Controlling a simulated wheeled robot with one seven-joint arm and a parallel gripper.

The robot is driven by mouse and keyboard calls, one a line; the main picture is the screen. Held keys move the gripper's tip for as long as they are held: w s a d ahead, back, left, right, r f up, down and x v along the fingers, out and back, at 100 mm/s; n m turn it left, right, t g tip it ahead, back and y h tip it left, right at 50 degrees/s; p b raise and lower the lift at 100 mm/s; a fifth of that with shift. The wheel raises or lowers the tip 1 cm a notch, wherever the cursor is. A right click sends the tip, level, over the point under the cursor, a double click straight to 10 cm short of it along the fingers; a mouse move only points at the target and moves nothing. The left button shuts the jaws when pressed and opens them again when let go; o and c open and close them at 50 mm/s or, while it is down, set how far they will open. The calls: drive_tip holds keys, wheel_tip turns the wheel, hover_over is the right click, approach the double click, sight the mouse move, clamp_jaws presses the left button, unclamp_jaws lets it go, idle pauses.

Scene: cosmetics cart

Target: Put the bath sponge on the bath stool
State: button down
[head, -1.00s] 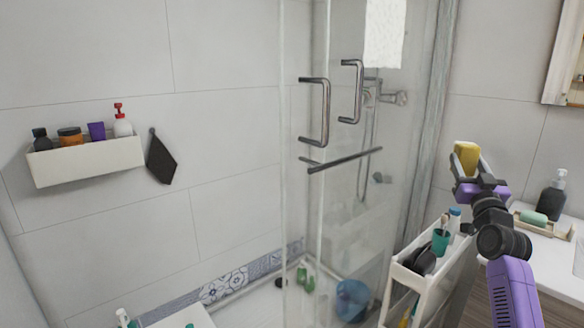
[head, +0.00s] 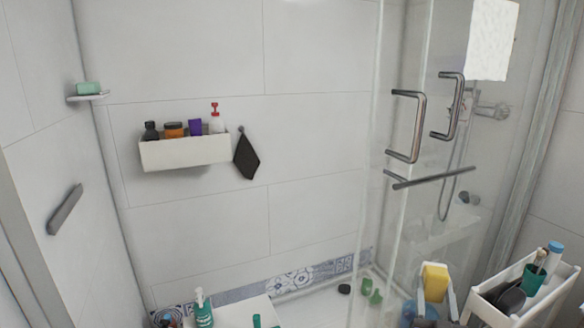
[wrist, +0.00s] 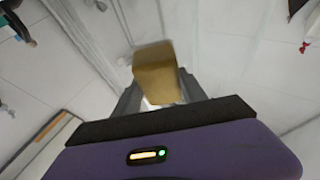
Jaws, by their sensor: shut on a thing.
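The yellow bath sponge (head: 435,280) is between the fingers of my gripper (head: 434,296), low in the right half of the head view. In the wrist view the sponge (wrist: 157,72) stands up past the fingertips, and both fingers press on its sides. A low white top (head: 240,312), seemingly the bath stool, shows at the bottom edge of the head view, left of my gripper. A green bottle (head: 204,312) and another green item (head: 257,321) are at it. Its lower part is out of frame.
A white cart (head: 480,290) with a teal cup (head: 534,280) and dark items stands just right of my gripper. The glass shower door (head: 385,150) with metal handles is behind. A white wall shelf (head: 185,153) holds several bottles.

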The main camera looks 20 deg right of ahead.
drive_tip(key=s+a+f+n+t+y, duration=0.1)
drive_tip(key=s+a+f+n+y, duration=0.1)
drive_tip(key=a+f, duration=0.4)
drive_tip(key=s+a+f+n+t+y+p, duration=0.1)
drive_tip(key=s+a+f+y, duration=0.3)
drive_tip(key=a, duration=0.9)
drive_tip(key=s+a+f+n+t+y+p, duration=0.1)
drive_tip(key=s+a+f+n+t+y, duration=0.1)
drive_tip(key=s+a+f+n+y, duration=0.2)
drive_tip(key=a+f+y, duration=0.3)
drive_tip(key=a+f, duration=0.1)
drive_tip(key=a, duration=0.2)
drive_tip(key=shift+a, duration=0.35)
